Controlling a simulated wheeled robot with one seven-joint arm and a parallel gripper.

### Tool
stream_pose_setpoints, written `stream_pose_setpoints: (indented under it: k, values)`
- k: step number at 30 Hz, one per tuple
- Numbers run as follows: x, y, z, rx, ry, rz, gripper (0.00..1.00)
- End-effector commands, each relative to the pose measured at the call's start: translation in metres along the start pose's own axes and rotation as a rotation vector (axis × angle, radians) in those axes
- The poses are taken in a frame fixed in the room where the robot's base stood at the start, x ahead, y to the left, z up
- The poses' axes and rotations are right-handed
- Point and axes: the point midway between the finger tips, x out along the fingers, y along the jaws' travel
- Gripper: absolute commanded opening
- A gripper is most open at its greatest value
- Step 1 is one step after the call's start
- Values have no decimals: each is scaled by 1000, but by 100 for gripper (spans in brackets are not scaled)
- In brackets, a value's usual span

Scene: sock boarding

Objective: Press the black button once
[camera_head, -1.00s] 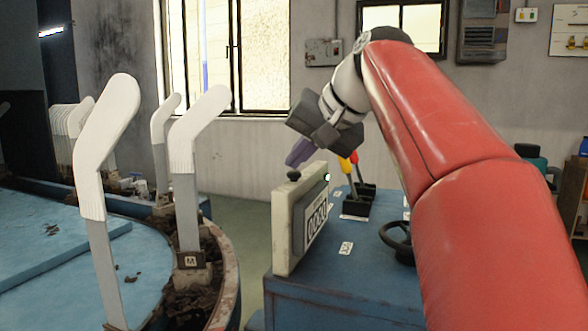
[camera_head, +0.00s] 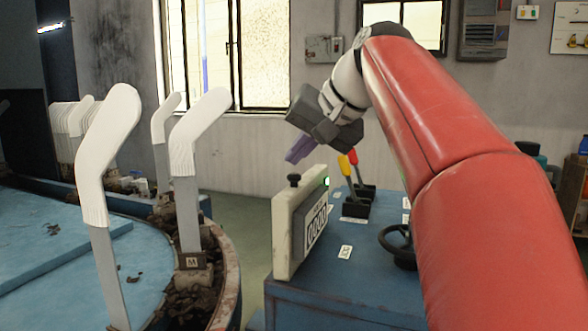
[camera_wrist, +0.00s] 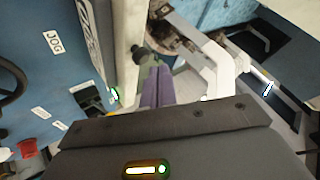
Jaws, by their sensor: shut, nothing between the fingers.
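A gap shows between the fingertips and the button in the head view. In the wrist view, the fingers (camera_wrist: 152,84) point toward the dark button (camera_wrist: 140,53), which lies just beyond their tips. The counter's display (camera_head: 317,225) shows digits too small to read surely. A green light (camera_head: 327,181) glows on its right edge.
Yellow and red levers (camera_head: 348,168) and a dark handwheel (camera_head: 398,245) stand on the blue cabinet (camera_head: 350,285) right of the counter box. White socks on boards (camera_head: 106,150) stand around a round blue table at left. A floor gap separates table and cabinet.

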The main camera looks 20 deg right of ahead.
Motion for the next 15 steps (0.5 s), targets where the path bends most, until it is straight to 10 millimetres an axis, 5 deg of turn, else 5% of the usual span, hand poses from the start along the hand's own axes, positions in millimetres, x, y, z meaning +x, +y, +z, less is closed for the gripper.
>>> stream_pose_setpoints:
  k: [15]
  values:
    - [-19,-14,-14,0,1,0,0]
